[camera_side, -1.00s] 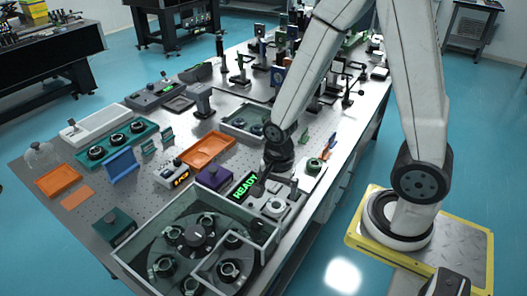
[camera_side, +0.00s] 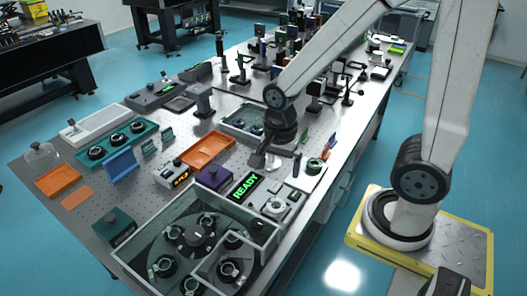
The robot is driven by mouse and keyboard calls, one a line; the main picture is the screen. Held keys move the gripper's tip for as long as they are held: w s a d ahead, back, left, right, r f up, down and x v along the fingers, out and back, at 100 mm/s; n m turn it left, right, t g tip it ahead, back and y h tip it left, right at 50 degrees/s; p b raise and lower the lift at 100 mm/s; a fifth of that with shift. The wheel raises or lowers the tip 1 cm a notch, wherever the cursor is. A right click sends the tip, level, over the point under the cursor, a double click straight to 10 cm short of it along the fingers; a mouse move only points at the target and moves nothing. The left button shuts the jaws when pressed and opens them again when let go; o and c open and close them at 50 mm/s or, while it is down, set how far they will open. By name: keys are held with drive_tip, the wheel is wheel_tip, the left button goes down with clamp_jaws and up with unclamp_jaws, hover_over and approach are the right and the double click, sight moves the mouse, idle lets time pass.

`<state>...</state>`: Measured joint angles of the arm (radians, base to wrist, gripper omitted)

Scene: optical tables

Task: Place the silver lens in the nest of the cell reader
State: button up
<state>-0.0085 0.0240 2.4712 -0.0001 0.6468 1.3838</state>
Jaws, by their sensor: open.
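The cell reader (camera_side: 289,196) is a small grey unit at the front right of the table, beside a black display (camera_side: 245,187) reading READY in green. A round silver ring with a dark centre, which looks like the silver lens (camera_side: 275,205), sits at the reader's nest. It is too small to tell how it is seated or to part it clearly from the nest's rim. My gripper (camera_side: 277,161) is open above the table, behind the reader and apart from it. I see nothing between its jaws.
A glass-walled enclosure (camera_side: 265,228) with a carousel of round holders stands in front of the reader. A purple block (camera_side: 212,177) and an orange tray (camera_side: 207,148) lie to the left. A grey walled tray (camera_side: 232,122) is behind my gripper.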

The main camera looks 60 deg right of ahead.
idle(0.7)
drive_tip(key=n+t, duration=0.1)
drive_tip(key=n, duration=0.4)
drive_tip(key=w+n, duration=0.1)
drive_tip(key=n, duration=0.4)
drive_tip(key=f+n+t, duration=0.1)
drive_tip(key=n, duration=0.4)
drive_tip(key=shift+w+d+n+t, duration=0.1)
drive_tip(key=shift+w+n+t, duration=0.2)
drive_tip(key=shift+n, duration=0.1)
idle(0.6)
